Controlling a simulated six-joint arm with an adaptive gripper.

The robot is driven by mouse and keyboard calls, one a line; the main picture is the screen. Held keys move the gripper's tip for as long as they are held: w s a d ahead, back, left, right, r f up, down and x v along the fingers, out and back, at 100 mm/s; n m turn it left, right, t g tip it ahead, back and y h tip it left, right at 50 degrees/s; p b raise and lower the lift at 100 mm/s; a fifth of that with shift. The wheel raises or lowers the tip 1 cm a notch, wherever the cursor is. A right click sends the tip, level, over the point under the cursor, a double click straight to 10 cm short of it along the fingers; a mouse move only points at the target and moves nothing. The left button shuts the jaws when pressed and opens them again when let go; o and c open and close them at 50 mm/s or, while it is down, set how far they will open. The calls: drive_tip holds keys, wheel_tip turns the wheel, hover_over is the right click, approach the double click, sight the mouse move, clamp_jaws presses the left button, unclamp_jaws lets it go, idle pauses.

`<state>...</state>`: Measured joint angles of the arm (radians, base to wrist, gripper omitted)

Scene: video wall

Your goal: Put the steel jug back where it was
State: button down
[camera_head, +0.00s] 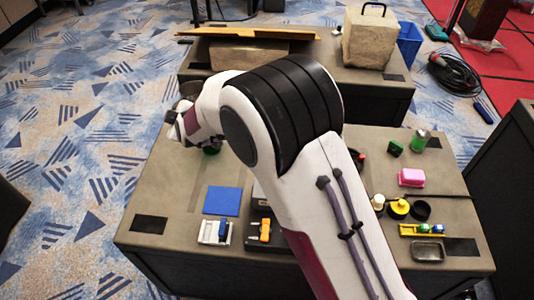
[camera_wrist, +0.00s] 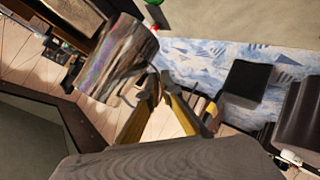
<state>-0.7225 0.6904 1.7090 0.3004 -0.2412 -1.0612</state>
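The steel jug (camera_wrist: 122,62) is a shiny metal cylinder at the upper left of the wrist view, slanted in that picture. My gripper (camera_wrist: 158,88) has its yellowish fingers drawn together at the jug's side, where its handle appears to be. The fingers look shut on it, though the exact contact is unclear. In the head view, the jug (camera_head: 190,89) shows only as a small greyish shape beside my wrist, above the table's far left part. My arm hides most of the gripper there.
On the table (camera_head: 175,195) are a blue square (camera_head: 222,200), a white holder (camera_head: 214,231), a pink block (camera_head: 411,177), a green-filled glass (camera_head: 421,139), a yellow item (camera_head: 398,208) and a dark tray (camera_head: 428,251). The table's left side looks mostly clear.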

drive_tip(key=shift+w+d+r+n, duration=0.15)
drive_tip(key=shift+w+d+r, duration=0.15)
drive_tip(key=shift+w+d, duration=0.4)
drive_tip(key=shift+w+d+r+n, duration=0.15)
drive_tip(key=shift+w+d+r, duration=0.1)
drive_tip(key=shift+w+d, duration=0.35)
drive_tip(key=shift+w+d+r+g+y, duration=0.15)
drive_tip(key=shift+w+d+y, duration=0.05)
drive_tip(key=shift+w+d, duration=0.3)
drive_tip(key=shift+w+d+r+g+y, duration=0.2)
drive_tip(key=shift+w+d, duration=0.2)
drive_tip(key=shift+d, duration=0.2)
drive_tip(key=shift+w+d+n, duration=0.4)
drive_tip(key=shift+w+d, duration=0.05)
drive_tip(key=shift+d, duration=0.4)
drive_tip(key=s+d+f+n+g+y, duration=0.1)
drive_tip(key=d+f+n+g, duration=0.15)
drive_tip(key=d, duration=0.65)
drive_tip(key=s+d+f+n+g+y, duration=0.1)
drive_tip(key=s+d+f+n+y, duration=0.15)
drive_tip(key=d, duration=0.75)
drive_tip(key=shift+m+t+h, duration=0.3)
drive_tip(key=shift+m+h, duration=0.1)
drive_tip(key=shift+h, duration=0.05)
drive_tip(key=shift+w+a+f, duration=0.15)
drive_tip(key=shift+w+f, duration=0.05)
drive_tip(key=shift+f, duration=1.1)
drive_tip(key=shift+w+a+f, duration=0.15)
drive_tip(key=shift+f, duration=1.1)
drive_tip(key=shift+f, duration=0.15)
